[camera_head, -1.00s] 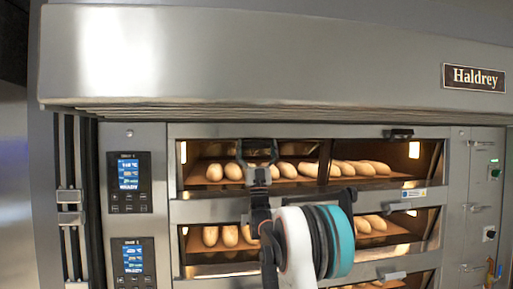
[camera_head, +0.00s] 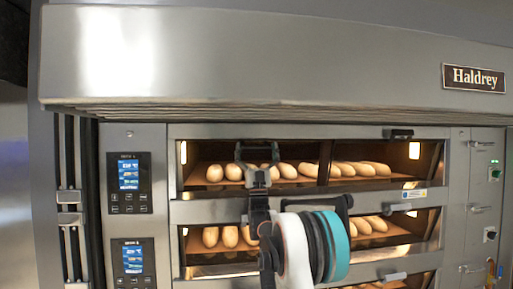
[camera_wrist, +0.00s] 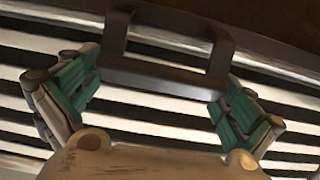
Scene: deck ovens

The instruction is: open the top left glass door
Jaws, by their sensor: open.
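The top left glass door (camera_head: 210,158) is a dark-framed pane on the upper deck, with lit loaves visible behind it. It looks closed. My gripper (camera_head: 257,152) is in front of its upper edge, partly hiding it. In the wrist view a dark bar handle (camera_wrist: 165,78) lies between the teal-padded fingers of my gripper (camera_wrist: 158,82). The fingers are open, one toward each end of the bar. I cannot tell whether they touch it.
The top right glass door (camera_head: 365,160) has its own black handle (camera_head: 398,134). A lower deck window (camera_head: 215,238) is below, partly behind my arm. Control panels (camera_head: 129,182) are at the left. A steel hood (camera_head: 270,60) overhangs the ovens.

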